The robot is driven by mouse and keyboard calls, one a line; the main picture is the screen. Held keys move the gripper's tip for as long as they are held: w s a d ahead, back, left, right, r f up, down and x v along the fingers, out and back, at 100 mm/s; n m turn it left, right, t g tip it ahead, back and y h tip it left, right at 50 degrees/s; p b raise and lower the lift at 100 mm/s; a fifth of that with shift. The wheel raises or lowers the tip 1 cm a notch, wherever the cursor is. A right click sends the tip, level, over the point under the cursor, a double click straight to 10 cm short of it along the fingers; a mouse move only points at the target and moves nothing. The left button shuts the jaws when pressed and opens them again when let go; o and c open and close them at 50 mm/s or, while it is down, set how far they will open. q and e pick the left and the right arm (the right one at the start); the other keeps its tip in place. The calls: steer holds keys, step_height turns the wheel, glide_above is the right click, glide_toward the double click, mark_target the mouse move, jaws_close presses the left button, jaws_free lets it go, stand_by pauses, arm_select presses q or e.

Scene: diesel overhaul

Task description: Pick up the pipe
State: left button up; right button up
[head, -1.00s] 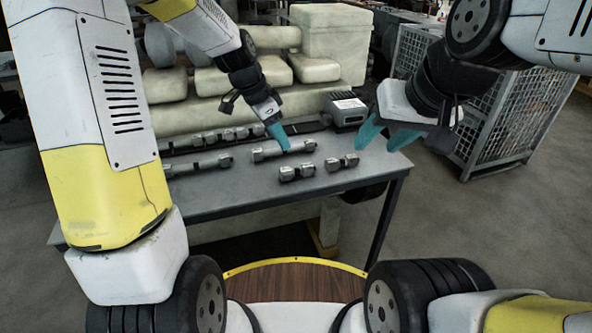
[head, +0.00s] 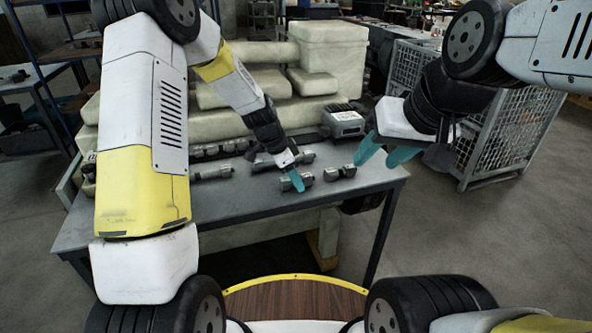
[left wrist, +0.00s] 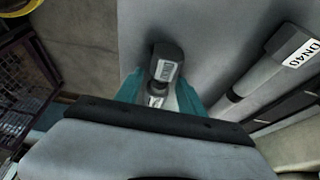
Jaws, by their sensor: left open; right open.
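Several grey pipes lie on the grey table. A short pipe (head: 307,180) is under my left gripper (head: 292,182) in the head view. In the left wrist view this short pipe (left wrist: 165,67) shows between the two teal fingers of the open left gripper (left wrist: 160,92); its label is too small to read. I cannot tell whether the fingers touch it. A second short pipe (head: 340,172) lies to its right. A longer pipe (head: 303,157) lies behind, partly hidden by my arm; a pipe marked DN40 (left wrist: 267,68) shows in the left wrist view.
A grey box-shaped device (head: 342,122) stands at the table's back right. More pipe pieces (head: 212,172) lie at the left. A wire mesh cage (head: 500,135) stands on the floor at right. A pale, bulky block assembly (head: 335,50) stands behind the table (head: 240,205).

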arm_select(q)
steer(key=shift+c, duration=0.3)
jaws_close()
steer(key=shift+r, duration=0.1)
